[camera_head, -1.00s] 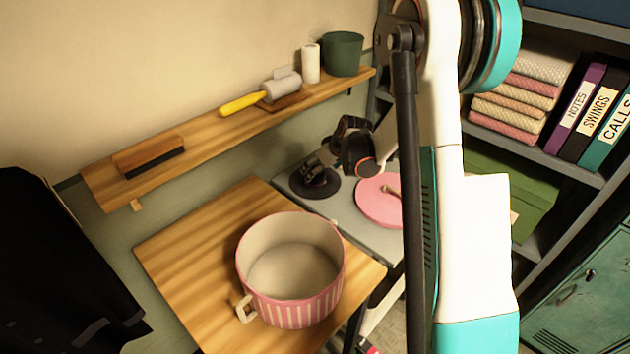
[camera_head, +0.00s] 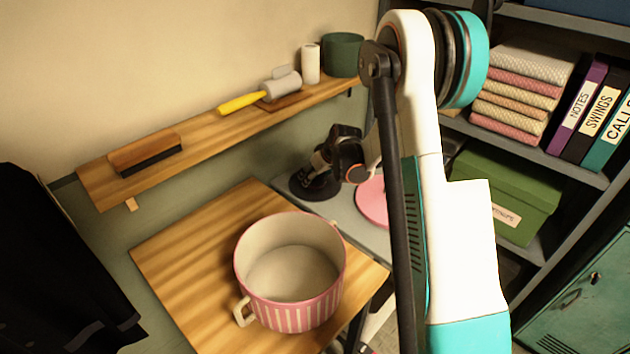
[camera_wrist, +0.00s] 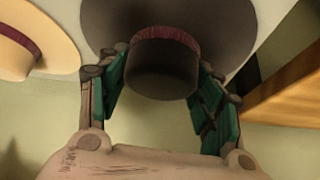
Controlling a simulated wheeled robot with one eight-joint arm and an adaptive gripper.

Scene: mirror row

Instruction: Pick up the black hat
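The black hat (camera_wrist: 165,72), dark with a maroon band and a wide brim, fills the top middle of the wrist view, its crown towards me. My gripper (camera_wrist: 162,80) is open, its green-padded fingers on either side of the crown. The fingers look very close to the crown; I cannot tell whether they touch it. In the head view my gripper (camera_head: 322,165) is low over the grey surface behind the wooden board, at a dark round shape (camera_head: 309,190) that looks like the hat's brim.
A pale hat (camera_wrist: 22,50) with a maroon band is at left in the wrist view. In the head view, a pink disc (camera_head: 370,205) lies right of my gripper. A striped pot (camera_head: 295,312) stands on a wooden board (camera_head: 190,255). A wooden shelf (camera_head: 215,135) runs along the wall above.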

